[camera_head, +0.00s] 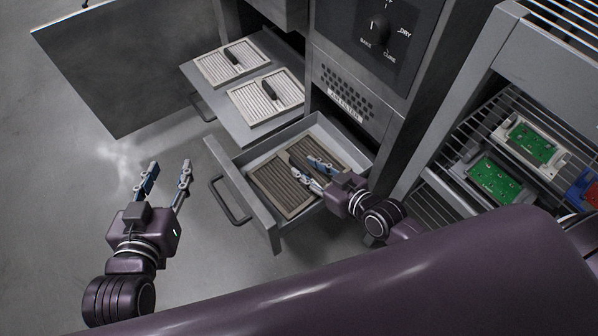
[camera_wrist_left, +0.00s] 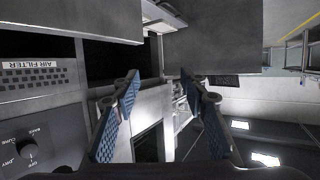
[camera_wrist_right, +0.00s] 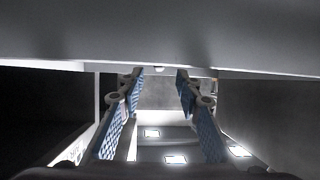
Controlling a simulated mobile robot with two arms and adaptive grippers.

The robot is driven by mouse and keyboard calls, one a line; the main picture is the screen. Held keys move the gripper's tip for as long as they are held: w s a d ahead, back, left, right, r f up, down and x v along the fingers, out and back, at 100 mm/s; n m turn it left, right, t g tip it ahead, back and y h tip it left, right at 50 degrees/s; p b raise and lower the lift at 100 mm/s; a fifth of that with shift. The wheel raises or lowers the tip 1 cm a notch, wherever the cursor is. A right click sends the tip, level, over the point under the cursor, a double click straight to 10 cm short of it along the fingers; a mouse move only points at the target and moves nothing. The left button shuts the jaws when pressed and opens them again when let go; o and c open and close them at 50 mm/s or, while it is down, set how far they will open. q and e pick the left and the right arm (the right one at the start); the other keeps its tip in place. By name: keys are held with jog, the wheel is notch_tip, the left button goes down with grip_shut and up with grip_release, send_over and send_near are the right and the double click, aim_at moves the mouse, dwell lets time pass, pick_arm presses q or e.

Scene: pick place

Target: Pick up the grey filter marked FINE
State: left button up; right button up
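Two light grey pleated filters with black handles lie on the upper pulled-out tray in the head view, a rear one (camera_head: 215,70) and a front one (camera_head: 284,106). A brownish, darker filter (camera_head: 276,200) lies in the open lower drawer (camera_head: 240,187). No FINE marking is legible on any of them. My right gripper (camera_head: 302,161) is over the brownish filter, its fingers apart; it hides part of the filter, and contact cannot be told. Its fingers also show apart in the right wrist view (camera_wrist_right: 160,78). My left gripper (camera_head: 170,165) is open and empty, left of the drawer.
The upper tray (camera_head: 206,95) overhangs behind the lower drawer. An open door panel (camera_head: 110,75) stands at left. The cabinet front with a dial (camera_head: 379,28) rises behind the drawer. A wire rack with green boards (camera_head: 495,180) is at right. The floor at left is clear.

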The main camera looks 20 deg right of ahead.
aim_at(297, 163)
jog(key=b+x, duration=0.2)
jog(key=x, duration=0.2)
jog(key=shift+w+a+f, duration=0.1)
jog(key=shift+w+f, duration=0.1)
jog(key=shift+w, duration=0.3)
pick_arm(q)
notch_tip(297, 163, up, 12)
jog(key=w+d+t+h, duration=0.1)
jog(key=d+t+h, duration=0.1)
jog(key=t, duration=0.4)
jog(key=shift+w, duration=0.15)
pick_arm(e)
jog(key=shift+c, duration=0.7)
grip_shut()
